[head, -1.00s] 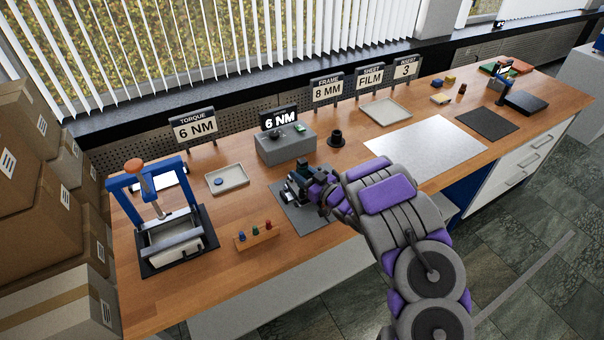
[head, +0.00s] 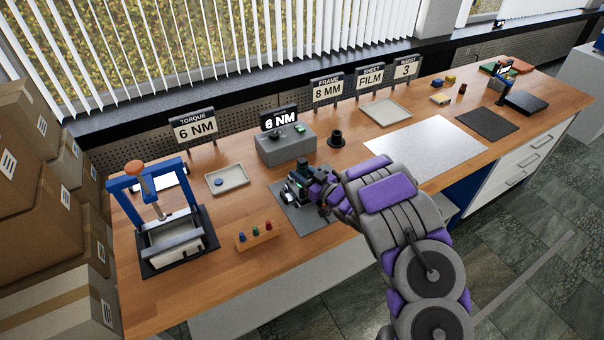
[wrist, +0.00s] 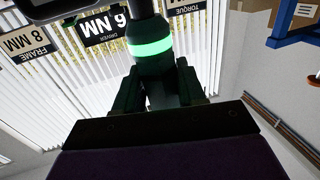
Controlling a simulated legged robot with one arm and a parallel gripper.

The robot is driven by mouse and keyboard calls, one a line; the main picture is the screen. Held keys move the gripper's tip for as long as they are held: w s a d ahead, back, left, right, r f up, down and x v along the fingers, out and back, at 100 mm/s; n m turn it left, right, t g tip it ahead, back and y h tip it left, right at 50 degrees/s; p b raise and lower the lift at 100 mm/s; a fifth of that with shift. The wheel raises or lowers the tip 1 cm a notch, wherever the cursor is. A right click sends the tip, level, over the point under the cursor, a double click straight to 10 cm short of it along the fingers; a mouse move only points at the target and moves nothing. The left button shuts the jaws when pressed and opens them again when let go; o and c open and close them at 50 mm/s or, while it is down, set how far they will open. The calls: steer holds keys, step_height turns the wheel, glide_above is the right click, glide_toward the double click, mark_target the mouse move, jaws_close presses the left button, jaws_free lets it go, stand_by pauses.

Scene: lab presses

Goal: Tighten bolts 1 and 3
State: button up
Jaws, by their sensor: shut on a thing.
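My gripper (head: 305,182) is over the dark mat (head: 313,222) in the middle of the bench. In the wrist view my gripper (wrist: 160,92) is shut on a dark driver (wrist: 152,62) with a glowing green ring. A dark and grey workpiece (head: 289,193) is on the mat beside the gripper, partly hidden by it. The bolts and their numbers cannot be made out, nor whether the driver touches one. The grey driver unit (head: 285,149) behind shows "6 NM". The torque sign (head: 195,127) also reads "6 NM".
A blue press (head: 155,210) stands at the left. A wooden rack (head: 257,237) with coloured pegs is left of the mat. A tray (head: 228,179) and a round black holder (head: 336,138) stand near the unit. A pale sheet (head: 425,148) lies to the right.

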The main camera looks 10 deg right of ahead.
mark_target(306, 169)
steer(key=shift+r+p, duration=0.75)
steer(key=shift+r, duration=0.8)
